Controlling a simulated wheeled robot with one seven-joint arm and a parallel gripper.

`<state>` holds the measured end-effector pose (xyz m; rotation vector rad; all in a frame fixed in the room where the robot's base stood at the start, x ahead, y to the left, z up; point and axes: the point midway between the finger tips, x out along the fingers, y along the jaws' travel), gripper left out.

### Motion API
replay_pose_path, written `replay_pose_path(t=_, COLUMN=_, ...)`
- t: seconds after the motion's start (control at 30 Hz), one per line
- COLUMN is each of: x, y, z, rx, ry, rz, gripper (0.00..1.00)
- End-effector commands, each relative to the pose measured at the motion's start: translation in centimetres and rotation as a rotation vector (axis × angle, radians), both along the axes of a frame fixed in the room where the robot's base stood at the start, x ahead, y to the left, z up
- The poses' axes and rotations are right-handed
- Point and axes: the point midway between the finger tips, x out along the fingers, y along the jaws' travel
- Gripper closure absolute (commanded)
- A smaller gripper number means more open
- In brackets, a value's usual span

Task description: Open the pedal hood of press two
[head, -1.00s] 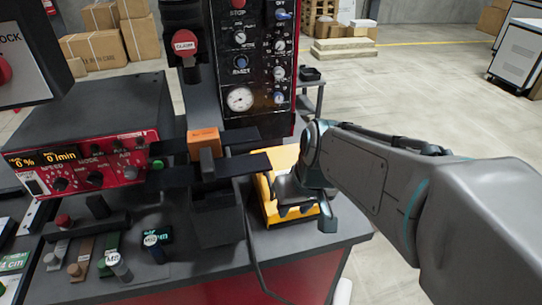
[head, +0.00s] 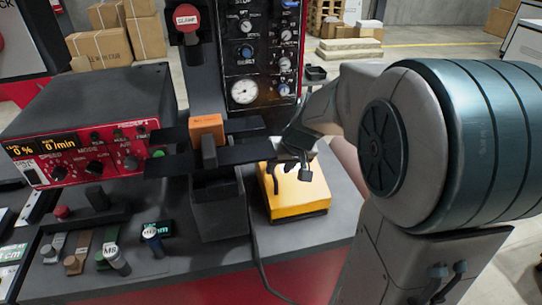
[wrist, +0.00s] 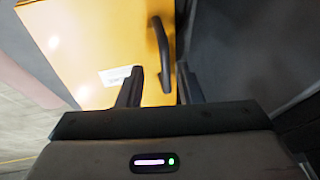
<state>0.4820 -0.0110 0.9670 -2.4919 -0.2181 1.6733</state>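The pedal hood (head: 300,198) is a yellow box standing on the right part of the dark bench. It looks closed. In the wrist view the yellow hood (wrist: 95,45) fills the upper left and carries a white label and a dark curved handle (wrist: 160,45). My gripper (head: 289,170) is over the hood's top in the head view, partly hidden by my wrist. In the wrist view my gripper (wrist: 160,78) has its two fingers apart. The handle shows between and just beyond them. I cannot tell whether either finger touches it.
A black fixture with an orange block (head: 207,128) stands left of the hood. Behind is the press panel (head: 262,55) with a gauge and knobs. A red control box (head: 85,150) sits at the left. A cable runs down the bench front.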

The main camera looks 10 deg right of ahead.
Motion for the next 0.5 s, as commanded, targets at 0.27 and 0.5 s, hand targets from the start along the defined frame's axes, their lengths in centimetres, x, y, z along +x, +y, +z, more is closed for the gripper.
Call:
replay_pose_path(t=0.27, x=1.7, y=0.9, z=-0.9, rx=0.001, ry=0.002, rz=0.000, gripper=0.68)
replay_pose_path(t=0.5, x=1.8, y=1.0, z=-1.1, rx=0.000, ry=0.000, rz=0.000, gripper=0.68)
